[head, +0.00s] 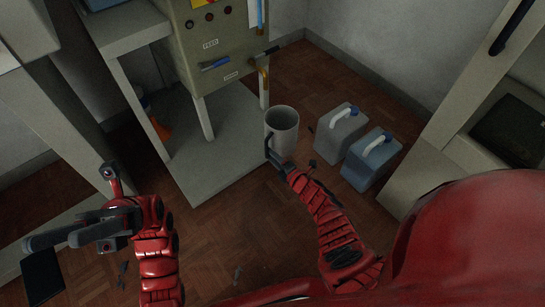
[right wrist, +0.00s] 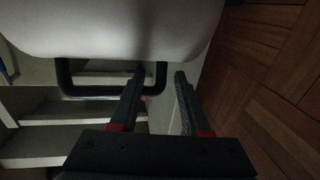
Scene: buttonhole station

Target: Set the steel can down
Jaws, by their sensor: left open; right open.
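The steel can (head: 283,132) is a pale, open-topped cylinder with a dark handle. It looks upright beside the bench's lower shelf, against the wooden floor; its base is partly hidden, so I cannot tell for certain what it rests on. My right gripper (head: 276,160) is at the can's near side, by the handle. In the right wrist view the can's wall (right wrist: 120,30) fills the top, and the black handle (right wrist: 110,95) reaches between the two parted fingers (right wrist: 157,88). The fingers are not closed on it. My left gripper (head: 50,241) is open and empty, far to the left.
A grey jug (head: 335,137) and a blue jug (head: 365,165) stand on the floor right of the can. A panel box (head: 215,50) and white shelf unit (head: 215,160) are to the left. A pale cabinet (head: 440,150) is at right. Bare floor (head: 225,225) lies in front.

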